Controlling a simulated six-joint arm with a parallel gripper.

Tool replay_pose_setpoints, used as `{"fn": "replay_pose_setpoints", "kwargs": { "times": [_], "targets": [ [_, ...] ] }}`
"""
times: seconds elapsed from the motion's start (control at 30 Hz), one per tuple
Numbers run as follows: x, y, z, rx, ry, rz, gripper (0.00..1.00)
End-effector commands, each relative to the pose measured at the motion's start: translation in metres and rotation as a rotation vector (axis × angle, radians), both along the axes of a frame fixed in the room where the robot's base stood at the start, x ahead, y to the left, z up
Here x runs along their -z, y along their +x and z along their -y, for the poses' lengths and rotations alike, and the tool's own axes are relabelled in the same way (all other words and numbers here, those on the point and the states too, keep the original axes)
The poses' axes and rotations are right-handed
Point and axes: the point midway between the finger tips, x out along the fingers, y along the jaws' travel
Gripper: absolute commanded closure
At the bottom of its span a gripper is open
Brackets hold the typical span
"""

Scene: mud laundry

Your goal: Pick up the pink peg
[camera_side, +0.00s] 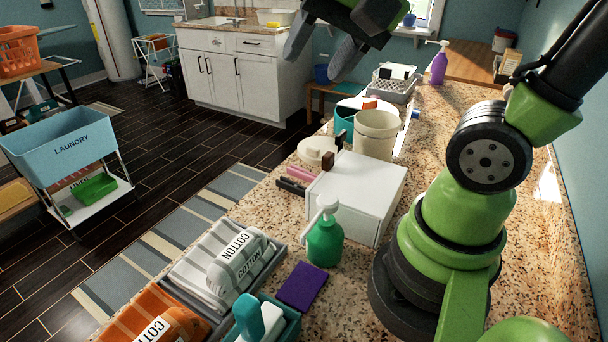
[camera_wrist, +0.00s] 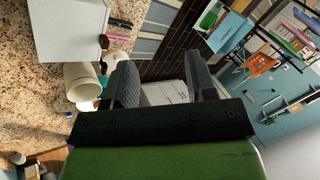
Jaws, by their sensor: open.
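The pink peg (camera_side: 301,173) lies on the speckled counter, at the left side of a white box (camera_side: 352,195). A dark peg (camera_side: 290,187) lies beside it, nearer the camera. In the wrist view the pink peg (camera_wrist: 117,37) is small, near the top, next to the dark peg (camera_wrist: 120,22). My gripper (camera_side: 322,50) is raised high above the counter, beyond the pegs and well apart from them. Its two fingers are spread and empty; they also show in the wrist view (camera_wrist: 162,85).
A cream bucket (camera_side: 376,134) and a round pale lidded container (camera_side: 317,150) stand beyond the pegs. A green pump bottle (camera_side: 325,240) stands in front of the white box. Trays with cotton bundles (camera_side: 238,262) sit at the near counter edge.

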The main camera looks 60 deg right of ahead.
Motion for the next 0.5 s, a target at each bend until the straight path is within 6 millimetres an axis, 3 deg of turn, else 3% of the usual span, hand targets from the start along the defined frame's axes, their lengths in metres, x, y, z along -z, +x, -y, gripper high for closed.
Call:
{"fn": "replay_pose_setpoints", "kwargs": {
  "times": [0.1, 0.27, 0.5],
  "targets": [
    [0.011, 0.039, 0.022, 0.329, 0.125, -0.112, 0.49],
    [0.038, 0.084, 0.055, 0.786, 0.275, -0.227, 0.49],
    [0.111, 0.132, 0.114, 1.496, 0.446, -0.348, 0.49]
  ]
}}
